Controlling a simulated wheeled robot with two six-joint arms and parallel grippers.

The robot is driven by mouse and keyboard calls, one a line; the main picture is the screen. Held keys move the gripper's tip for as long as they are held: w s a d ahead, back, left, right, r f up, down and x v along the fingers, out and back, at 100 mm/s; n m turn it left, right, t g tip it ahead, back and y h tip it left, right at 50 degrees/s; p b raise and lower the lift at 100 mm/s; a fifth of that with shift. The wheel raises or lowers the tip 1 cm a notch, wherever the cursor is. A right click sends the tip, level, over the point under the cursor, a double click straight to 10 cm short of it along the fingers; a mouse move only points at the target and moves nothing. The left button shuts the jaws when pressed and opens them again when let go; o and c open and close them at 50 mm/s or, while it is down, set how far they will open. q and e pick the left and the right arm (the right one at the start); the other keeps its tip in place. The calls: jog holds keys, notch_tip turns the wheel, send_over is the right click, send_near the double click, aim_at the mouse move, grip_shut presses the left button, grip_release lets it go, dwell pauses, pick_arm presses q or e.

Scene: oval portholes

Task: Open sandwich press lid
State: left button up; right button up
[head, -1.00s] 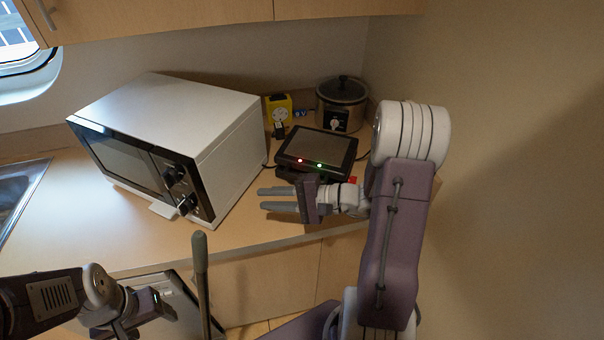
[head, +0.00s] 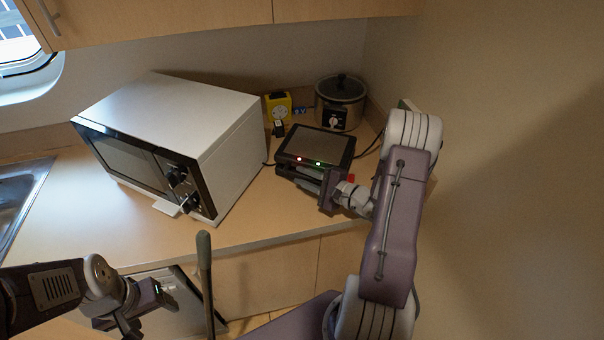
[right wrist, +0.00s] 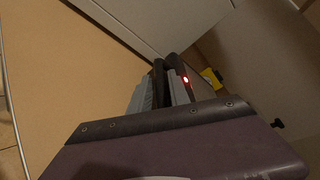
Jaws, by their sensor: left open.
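The sandwich press (head: 316,147), dark and flat-topped with a red and a green light on its front, sits on the counter, lid down. Its dark edge and red light (right wrist: 186,80) show in the right wrist view. My right gripper (head: 310,178) is at the front of the press, low on its right part. In the right wrist view its two grey fingers (right wrist: 160,90) stand apart, close to dark parts of the press. Whether they touch it is hidden. My left gripper (head: 135,318) is open and empty at the bottom left, far from the press.
A white microwave (head: 175,130) stands left of the press. A slow cooker (head: 341,102) and a yellow device (head: 278,107) stand behind it. Cables run beside the press. A wall is close on the right. The front counter (head: 130,235) is clear.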

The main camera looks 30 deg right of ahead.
jog(key=shift+w+a, duration=0.15)
jog(key=shift+w, duration=0.15)
jog(key=shift+c, duration=0.2)
grip_shut()
dwell(1.1)
